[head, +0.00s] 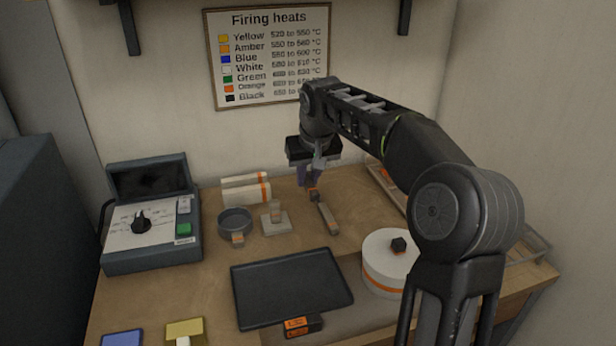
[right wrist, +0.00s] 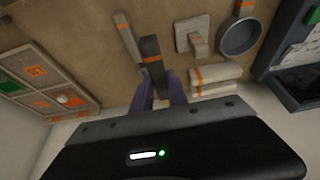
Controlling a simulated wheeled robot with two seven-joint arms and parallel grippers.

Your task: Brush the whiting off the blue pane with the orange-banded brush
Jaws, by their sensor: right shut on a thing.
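My right gripper (head: 312,176) is shut on the orange-banded brush (head: 313,191) near the back of the bench. The right wrist view shows the purple fingers of this gripper (right wrist: 164,92) around the brush (right wrist: 151,47), its dark end pointing away from them. The blue pane (head: 122,339) lies at the bottom left of the head view, cut by the picture edge and far from the gripper. I cannot make out any whiting on its visible part. My left gripper is not in view.
A pale stick (head: 328,217) with an orange band lies beside the brush. A round bowl (head: 235,221), white rolls (head: 246,191) and a pale block (head: 276,222) are to the left. A dark tray (head: 291,287), a yellow pane (head: 185,329) and a white lidded pot (head: 386,265) are nearer.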

